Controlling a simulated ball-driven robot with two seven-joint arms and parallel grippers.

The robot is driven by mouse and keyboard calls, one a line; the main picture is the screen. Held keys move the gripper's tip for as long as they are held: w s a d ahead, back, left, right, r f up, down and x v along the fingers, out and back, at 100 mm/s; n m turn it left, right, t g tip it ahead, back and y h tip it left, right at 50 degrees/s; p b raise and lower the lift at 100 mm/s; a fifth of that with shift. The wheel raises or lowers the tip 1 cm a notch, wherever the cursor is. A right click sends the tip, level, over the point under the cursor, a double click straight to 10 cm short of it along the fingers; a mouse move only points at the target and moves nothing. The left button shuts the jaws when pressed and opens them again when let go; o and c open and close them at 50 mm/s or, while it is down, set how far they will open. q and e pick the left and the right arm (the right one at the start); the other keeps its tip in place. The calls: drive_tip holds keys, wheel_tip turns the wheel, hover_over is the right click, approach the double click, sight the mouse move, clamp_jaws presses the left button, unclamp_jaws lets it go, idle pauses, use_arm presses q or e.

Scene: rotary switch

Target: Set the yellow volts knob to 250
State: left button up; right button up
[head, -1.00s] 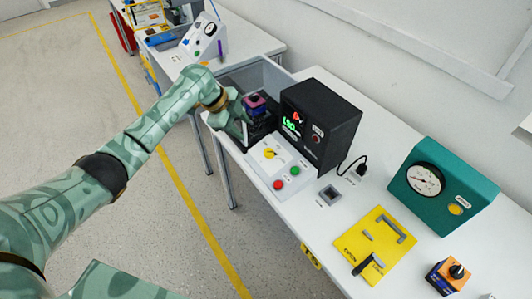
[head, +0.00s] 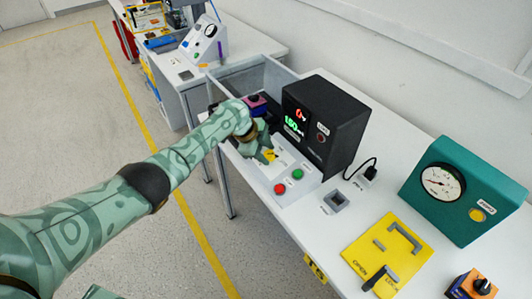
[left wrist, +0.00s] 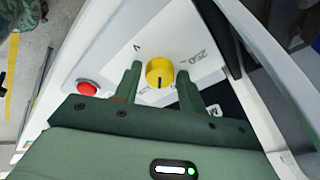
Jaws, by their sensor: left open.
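The yellow volts knob (left wrist: 159,72) is round with a dark pointer line, which points toward the bottom of the left wrist view. A printed "250" (left wrist: 197,57) is up and right of it there, and a "V" (left wrist: 137,47) is up and left. My left gripper (left wrist: 159,79) is open, one finger on each side of the knob, with small gaps; I cannot tell its height over the panel. In the head view, the knob (head: 270,156) shows beside my left gripper (head: 261,150) on the white panel (head: 300,184). My right gripper is not in view.
A black box (head: 340,122) with red and green digits stands behind the panel. Red (head: 280,188) and green (head: 298,174) buttons are beside the knob. A yellow plate (head: 388,250) and a teal gauge box (head: 465,190) are farther right.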

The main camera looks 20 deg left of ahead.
use_arm(q)
drive_tip(key=c, duration=0.7)
